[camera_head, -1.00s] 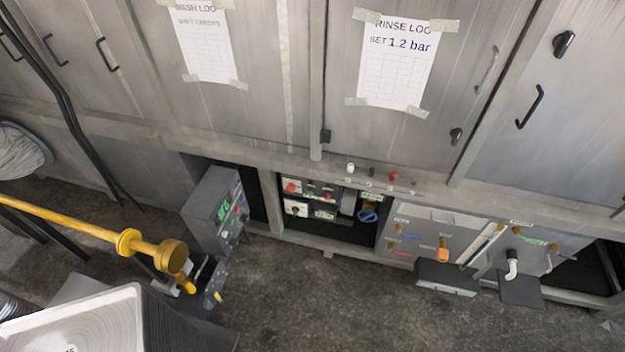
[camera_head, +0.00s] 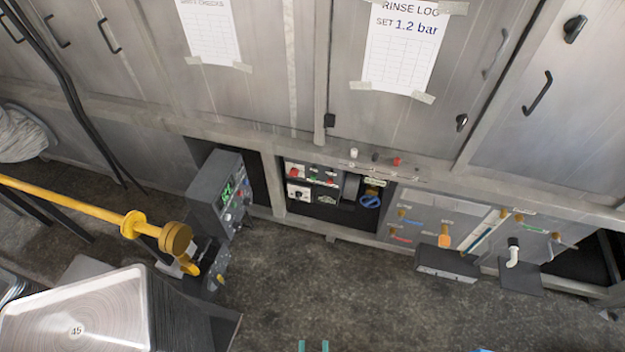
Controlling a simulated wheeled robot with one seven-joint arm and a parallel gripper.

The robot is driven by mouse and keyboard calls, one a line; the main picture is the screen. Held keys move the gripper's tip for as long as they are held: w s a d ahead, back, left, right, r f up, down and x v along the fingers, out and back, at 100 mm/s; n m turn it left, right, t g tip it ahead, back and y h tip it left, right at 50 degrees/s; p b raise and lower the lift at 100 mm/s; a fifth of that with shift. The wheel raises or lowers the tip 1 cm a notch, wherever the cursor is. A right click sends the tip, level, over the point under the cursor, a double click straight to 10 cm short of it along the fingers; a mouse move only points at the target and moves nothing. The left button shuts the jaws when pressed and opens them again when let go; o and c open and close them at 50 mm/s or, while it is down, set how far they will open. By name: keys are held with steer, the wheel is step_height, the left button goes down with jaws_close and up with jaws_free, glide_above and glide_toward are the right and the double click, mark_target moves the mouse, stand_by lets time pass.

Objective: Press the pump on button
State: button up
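The pump on button cannot be told for sure, as the labels are too small to read. A recessed bay holds a small control panel (camera_head: 312,174) with a red knob (camera_head: 294,172) and small green and red buttons beside it. Below it is a white box with a dark knob (camera_head: 298,191). A grey box with a lit green display (camera_head: 228,189) and small knobs stands to the left.
A blue round valve handle (camera_head: 370,201) sits in the bay's right side. Valves and pipes (camera_head: 445,236) line the right panel. A yellow bar (camera_head: 90,207) and stacked pans (camera_head: 75,315) fill the lower left. The dark floor (camera_head: 320,280) in the middle is clear.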

jaws_close()
stand_by(1.6)
